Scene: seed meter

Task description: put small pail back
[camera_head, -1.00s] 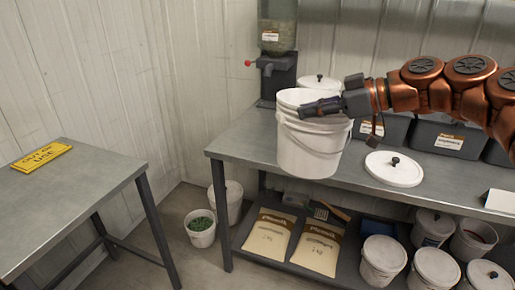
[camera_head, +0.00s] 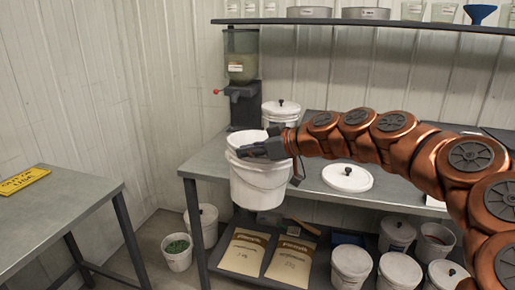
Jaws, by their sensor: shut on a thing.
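My gripper (camera_head: 252,150) is shut on the rim of an open white pail (camera_head: 258,188), which hangs upright with its wire handle against its side. In the picture the pail overlaps the front edge of the grey workbench (camera_head: 212,162); I cannot tell its exact gap from it. The pail's inside is mostly hidden. A loose white lid (camera_head: 346,179) with a black knob lies on the bench to the right of the pail. A lidded white pail (camera_head: 281,110) stands behind my gripper, partly hidden.
A dispenser (camera_head: 242,70) stands at the bench's back left. Paper sacks (camera_head: 243,254) and several lidded pails (camera_head: 351,266) fill the lower shelf. On the floor, a small pail with green contents (camera_head: 177,252) stands beside another pail (camera_head: 207,224). A side table (camera_head: 75,202) is at left.

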